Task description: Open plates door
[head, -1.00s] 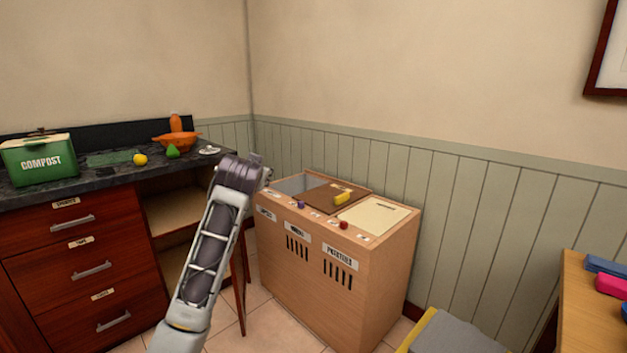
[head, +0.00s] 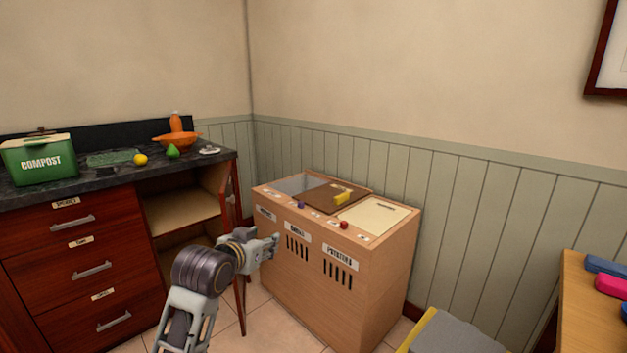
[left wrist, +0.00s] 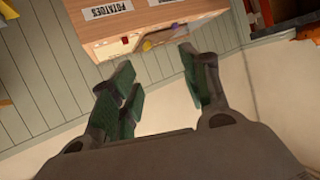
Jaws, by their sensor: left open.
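The dark red cabinet under the counter has an open compartment (head: 183,212) with pale wooden shelves. A dark red door (head: 232,195) stands swung out at its right side, seen nearly edge-on; I cannot read a plates label on it. My left gripper (head: 276,247) is open and empty, in front of the door's edge and left of the wooden bin cabinet. My arm hides part of the door and the lower compartment. In the left wrist view my gripper's fingers (left wrist: 157,72) are apart with nothing between them. My right gripper is not in view.
A wooden bin cabinet (head: 330,290) with a potatoes label stands close to the right of my gripper. Three closed drawers (head: 90,270) are at the left. The counter (head: 100,178) holds a green compost box (head: 40,160), an orange colander (head: 178,141) and fruit.

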